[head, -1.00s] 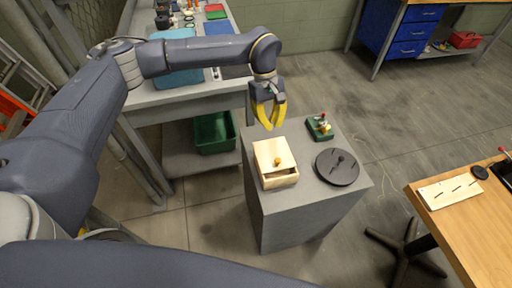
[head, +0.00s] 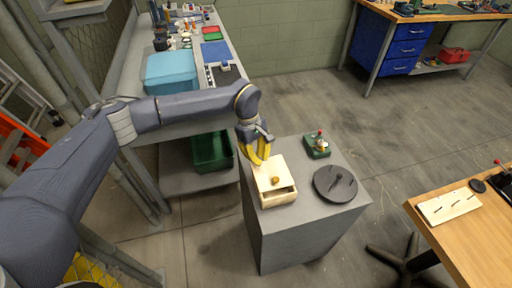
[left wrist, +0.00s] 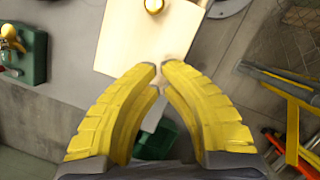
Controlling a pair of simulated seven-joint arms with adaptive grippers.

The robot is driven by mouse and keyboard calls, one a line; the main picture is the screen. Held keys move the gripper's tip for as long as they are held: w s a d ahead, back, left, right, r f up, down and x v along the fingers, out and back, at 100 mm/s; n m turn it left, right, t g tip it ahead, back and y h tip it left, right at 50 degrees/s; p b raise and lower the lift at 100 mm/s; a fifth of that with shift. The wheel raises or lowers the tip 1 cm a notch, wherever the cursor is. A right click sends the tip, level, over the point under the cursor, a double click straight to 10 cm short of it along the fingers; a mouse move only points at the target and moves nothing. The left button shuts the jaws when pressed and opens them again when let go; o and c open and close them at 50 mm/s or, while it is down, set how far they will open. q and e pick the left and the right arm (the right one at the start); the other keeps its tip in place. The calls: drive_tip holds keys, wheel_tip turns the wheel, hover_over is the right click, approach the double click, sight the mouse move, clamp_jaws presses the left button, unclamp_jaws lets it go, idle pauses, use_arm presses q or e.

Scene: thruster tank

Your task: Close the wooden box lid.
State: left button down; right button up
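The pale wooden box (head: 280,200) stands on the grey pedestal. Its lid (head: 266,170) carries a round brass-coloured knob (head: 275,180). A dark gap shows along the front edge between lid and box, so the lid is not flush there. In the left wrist view the lid (left wrist: 125,45) fills the top middle, with the knob (left wrist: 154,5) at the top edge. My left gripper (head: 257,163) is at the back left edge of the lid, its yellow fingertips close together with nothing between them. Whether they touch the lid I cannot tell. My right gripper is not in view.
On the same grey pedestal (head: 300,235) are a dark round disc (head: 330,190) with a handle and a green block (head: 316,148) with a small fixture. A wooden table (head: 470,225) is at the right. A grey bench with a blue bin (head: 172,74) stands behind.

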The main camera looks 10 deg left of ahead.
sight(269, 177)
use_arm(q)
drive_tip(key=shift+s+d+f, duration=0.85)
drive_tip(key=shift+d+f, duration=0.1)
drive_tip(key=shift+f, duration=0.15)
drive_tip(key=shift+s+d+f, duration=0.15)
drive_tip(key=shift+s+d, duration=0.35)
drive_tip(key=shift+d, duration=0.05)
drive_tip(key=shift+s+d, duration=0.1)
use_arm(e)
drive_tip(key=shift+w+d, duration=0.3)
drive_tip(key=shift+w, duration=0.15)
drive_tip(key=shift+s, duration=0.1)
